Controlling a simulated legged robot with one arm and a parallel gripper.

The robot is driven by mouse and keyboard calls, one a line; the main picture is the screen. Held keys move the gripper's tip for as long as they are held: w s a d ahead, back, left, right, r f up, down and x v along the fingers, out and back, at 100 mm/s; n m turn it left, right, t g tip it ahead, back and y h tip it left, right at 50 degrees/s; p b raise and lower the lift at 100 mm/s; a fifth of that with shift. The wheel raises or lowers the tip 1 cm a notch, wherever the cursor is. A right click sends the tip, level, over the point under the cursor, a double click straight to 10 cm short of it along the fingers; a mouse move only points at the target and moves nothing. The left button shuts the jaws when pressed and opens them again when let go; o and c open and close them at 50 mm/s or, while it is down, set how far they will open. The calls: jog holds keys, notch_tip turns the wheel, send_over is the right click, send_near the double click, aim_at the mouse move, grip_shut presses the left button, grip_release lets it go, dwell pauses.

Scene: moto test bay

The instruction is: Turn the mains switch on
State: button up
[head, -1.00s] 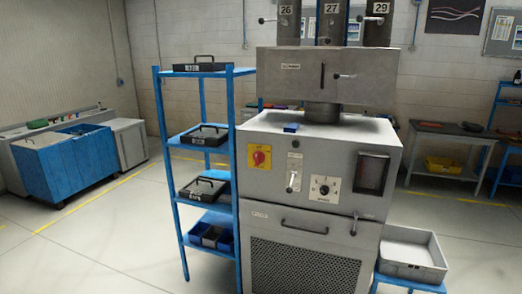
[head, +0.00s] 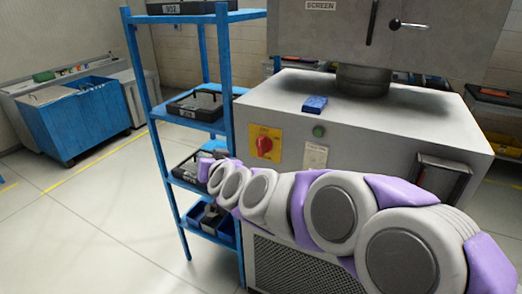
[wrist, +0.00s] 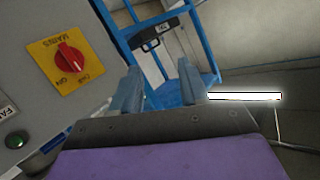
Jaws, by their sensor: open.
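The mains switch is a red rotary knob (head: 264,146) on a yellow plate on the grey machine's front, near its left edge. In the wrist view the knob (wrist: 70,58) shows large at the upper left, with MAINS, On and OFF lettering on its plate. I cannot tell clearly which word the knob points to. My gripper (wrist: 159,74) is open and empty, its two fingers apart. It is to the right of the switch in the wrist view and does not touch it. In the head view my arm crosses the machine's front and hides its lower controls.
A blue shelf rack (head: 228,80) with black cases stands just left of the machine, close to my gripper. A green lamp (head: 318,131) sits right of the switch. A small blue object (head: 315,103) lies on the machine top. The floor at left is clear.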

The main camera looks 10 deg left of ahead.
jog(key=w+a+f+m+t+h, duration=0.2)
jog(key=w+t+h, duration=0.1)
jog(key=w, duration=0.2)
jog(key=m+t+h+b, duration=0.15)
jog(key=m+h, duration=0.35)
jog(key=h, duration=0.6)
send_near(259, 147)
jog(key=b+x, duration=0.2)
jog(key=x, duration=0.6)
jog(key=shift+f, duration=0.15)
jog(key=shift+b+x, duration=0.3)
jog(key=shift+x, duration=0.5)
grip_shut()
